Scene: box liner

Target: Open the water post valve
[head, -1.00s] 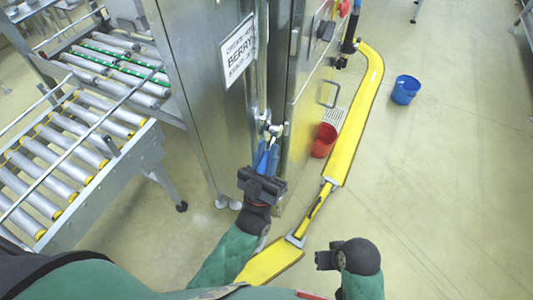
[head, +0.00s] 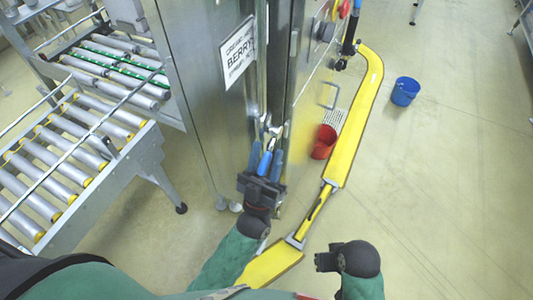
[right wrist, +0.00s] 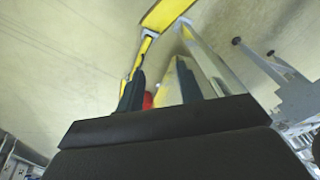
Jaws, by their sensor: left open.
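A bright blue valve handle (head: 265,163) shows in the head view, below silver fittings (head: 270,128) in the narrow gap between two steel cabinets. My left gripper (head: 267,152) is open, with one darker blue finger on each side of the handle. I cannot tell whether the fingers touch it. The handle's lower end is hidden by the gripper. My right gripper (head: 322,261) is low in the head view, away from the valve. In the right wrist view its two dark fingers (right wrist: 160,88) stand apart with nothing held between them.
A steel cabinet with a printed sign (head: 238,52) stands left of the gap. A roller conveyor (head: 75,150) is farther left. A yellow floor barrier (head: 352,130) curves past the right side. A red bucket (head: 324,142) is by the cabinet; a blue bucket (head: 405,91) stands on open floor.

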